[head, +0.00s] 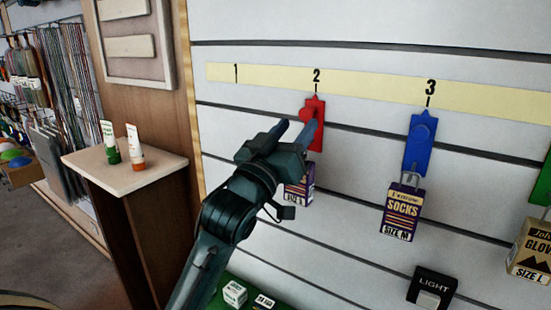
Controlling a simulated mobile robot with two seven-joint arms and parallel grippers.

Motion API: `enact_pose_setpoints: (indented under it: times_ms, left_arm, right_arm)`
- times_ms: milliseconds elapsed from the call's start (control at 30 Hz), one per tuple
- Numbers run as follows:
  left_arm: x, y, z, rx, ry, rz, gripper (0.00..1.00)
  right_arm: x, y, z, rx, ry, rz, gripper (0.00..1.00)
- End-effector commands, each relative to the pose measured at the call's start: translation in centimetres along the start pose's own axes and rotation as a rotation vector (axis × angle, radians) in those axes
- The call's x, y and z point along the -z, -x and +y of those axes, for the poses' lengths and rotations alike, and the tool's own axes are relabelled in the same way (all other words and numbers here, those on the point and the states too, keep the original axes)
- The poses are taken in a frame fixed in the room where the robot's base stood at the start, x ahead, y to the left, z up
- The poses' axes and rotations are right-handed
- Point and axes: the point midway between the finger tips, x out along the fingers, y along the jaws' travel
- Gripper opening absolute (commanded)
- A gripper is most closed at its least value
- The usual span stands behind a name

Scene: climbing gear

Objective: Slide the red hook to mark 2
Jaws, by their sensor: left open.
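The red hook (316,108) is on the slatted wall, with its pointed top directly below mark 2 (316,76) on the cream number strip (375,86). A purple socks box (300,190) hangs from it, partly hidden by my arm. My left gripper (295,133) is open at the red hook, its fingers overlapping the hook's left side in the picture. I cannot tell whether they touch it. My right gripper is not in view.
A blue hook (420,142) with a socks box (402,210) sits below mark 3. A green hook and gloves box (531,250) are at the right edge. A small stand (125,178) holds two tubes at left.

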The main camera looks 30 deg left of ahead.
Motion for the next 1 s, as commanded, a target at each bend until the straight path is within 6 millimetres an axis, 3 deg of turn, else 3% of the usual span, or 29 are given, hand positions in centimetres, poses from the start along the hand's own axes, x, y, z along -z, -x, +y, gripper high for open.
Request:
enact_pose_setpoints:
  times_ms: [200, 400, 1000]
  left_arm:
    - [-0.3, 5.0, -0.1, 0.0, 0.0, -0.001, 0.45]
    - [-0.1, 7.5, 0.0, -0.001, 0.001, 0.0, 0.45]
    - [0.0, 8.1, 0.0, -0.001, 0.001, 0.001, 0.45]
  right_arm:
    - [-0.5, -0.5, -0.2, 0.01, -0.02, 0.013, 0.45]
    - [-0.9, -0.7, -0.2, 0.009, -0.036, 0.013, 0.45]
    - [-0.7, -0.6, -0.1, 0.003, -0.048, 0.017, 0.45]
